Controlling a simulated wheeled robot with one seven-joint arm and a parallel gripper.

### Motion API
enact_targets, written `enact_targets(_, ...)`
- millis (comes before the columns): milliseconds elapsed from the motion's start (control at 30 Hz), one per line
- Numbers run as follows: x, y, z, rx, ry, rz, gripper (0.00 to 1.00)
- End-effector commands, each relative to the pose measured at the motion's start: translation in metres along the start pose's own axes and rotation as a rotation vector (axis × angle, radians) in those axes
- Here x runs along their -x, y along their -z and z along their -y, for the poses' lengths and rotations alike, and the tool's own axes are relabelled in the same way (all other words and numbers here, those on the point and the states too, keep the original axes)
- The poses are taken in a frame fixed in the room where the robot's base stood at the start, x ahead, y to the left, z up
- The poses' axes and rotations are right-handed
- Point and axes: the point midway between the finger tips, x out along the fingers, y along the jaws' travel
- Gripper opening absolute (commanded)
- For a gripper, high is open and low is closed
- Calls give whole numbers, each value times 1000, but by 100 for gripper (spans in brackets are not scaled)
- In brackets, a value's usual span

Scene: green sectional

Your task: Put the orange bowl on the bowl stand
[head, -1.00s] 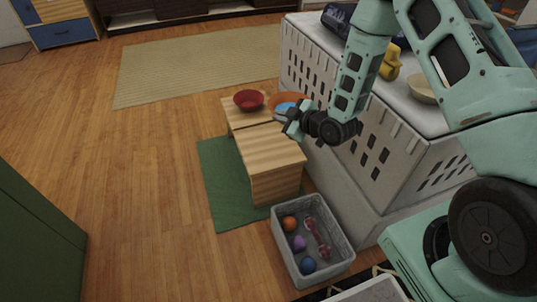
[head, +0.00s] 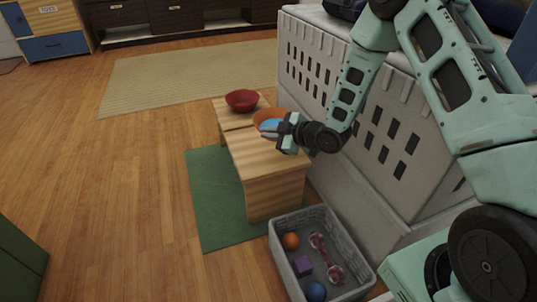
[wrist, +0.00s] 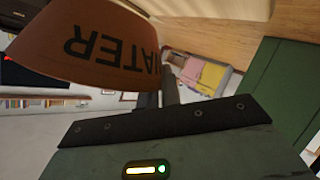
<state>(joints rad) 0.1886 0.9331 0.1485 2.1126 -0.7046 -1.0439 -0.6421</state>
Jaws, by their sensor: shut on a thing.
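The orange bowl (head: 262,117) has a blue inside and shows at the right of the wooden bowl stand (head: 258,157) in the head view. My gripper (head: 281,133) is shut on the bowl's near rim. In the wrist view the bowl (wrist: 80,45) fills the upper left, with dark lettering on its side, partly cut off by the frame. The bowl overlaps the stand's right rear in the picture; I cannot tell whether it touches the stand. A red bowl (head: 241,99) sits at the stand's far left.
The stand is on a green mat (head: 212,190). A grey bin (head: 285,262) with toys is in front of it. A large white slotted crate (head: 350,190) stands close on the right. Wooden floor (head: 110,190) is clear to the left.

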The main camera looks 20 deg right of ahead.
Motion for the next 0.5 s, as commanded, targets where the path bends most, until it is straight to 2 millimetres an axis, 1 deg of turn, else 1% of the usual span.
enact_targets(33, -5, -10, 7, -1, 0, 0, 0)
enact_targets(167, -9, -18, 13, -1, 0, 0, 0)
enact_targets(267, -13, -28, 20, -2, 1, 1, 0)
enact_targets(400, -22, -47, 33, -1, 0, 0, 0)
enact_targets(500, -25, -52, 37, -1, -1, -1, 0)
